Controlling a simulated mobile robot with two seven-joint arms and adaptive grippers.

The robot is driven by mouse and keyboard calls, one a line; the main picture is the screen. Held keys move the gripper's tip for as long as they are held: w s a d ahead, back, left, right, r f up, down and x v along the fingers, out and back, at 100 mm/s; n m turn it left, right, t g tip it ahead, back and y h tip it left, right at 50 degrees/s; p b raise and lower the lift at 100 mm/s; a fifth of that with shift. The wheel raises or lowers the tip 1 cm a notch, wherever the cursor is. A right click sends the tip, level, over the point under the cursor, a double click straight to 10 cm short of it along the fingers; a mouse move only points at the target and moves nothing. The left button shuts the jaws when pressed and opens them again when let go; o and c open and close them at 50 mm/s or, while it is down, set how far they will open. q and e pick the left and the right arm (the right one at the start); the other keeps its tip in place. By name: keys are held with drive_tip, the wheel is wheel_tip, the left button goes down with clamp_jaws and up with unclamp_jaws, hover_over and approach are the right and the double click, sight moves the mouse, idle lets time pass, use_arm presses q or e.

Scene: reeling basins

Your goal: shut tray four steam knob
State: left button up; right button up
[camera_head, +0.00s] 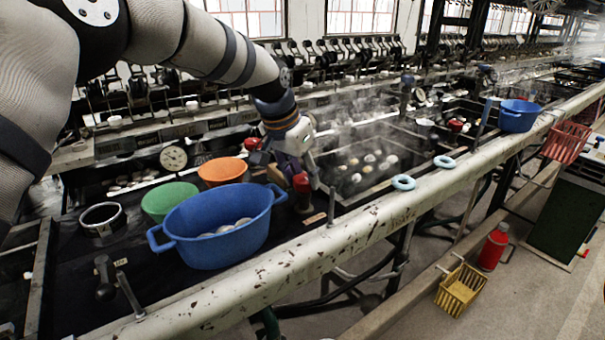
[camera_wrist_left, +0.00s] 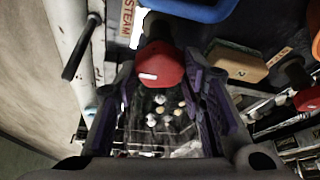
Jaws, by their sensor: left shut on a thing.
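A red steam knob (camera_head: 301,182) stands on a dark post at the front edge of a steaming basin (camera_head: 345,196) with pale cocoons in it. My left gripper (camera_head: 300,172) reaches down over the knob and is shut on it. In the left wrist view the red knob (camera_wrist_left: 160,66) sits between the purple-sided fingers of my left gripper (camera_wrist_left: 160,88). A label reading STEAM (camera_wrist_left: 128,14) lies beside the knob there. I cannot read a tray number. My right gripper is not in view.
A blue tub (camera_head: 212,242), green bowl (camera_head: 165,200) and orange bowl (camera_head: 222,172) stand left of the knob. A wooden block (camera_wrist_left: 238,62) is close by. Another red knob (camera_head: 252,144) lies behind. A pale pipe rail (camera_head: 345,226) runs along the front.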

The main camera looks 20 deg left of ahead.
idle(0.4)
use_arm(q)
drive_tip(key=o, duration=1.1)
drive_tip(key=shift+o, duration=0.2)
drive_tip(key=shift+r, duration=0.1)
drive_tip(key=v, duration=1.1)
drive_tip(key=shift+r, duration=0.35)
drive_tip(key=shift+s+a, duration=0.1)
drive_tip(key=shift+s, duration=0.05)
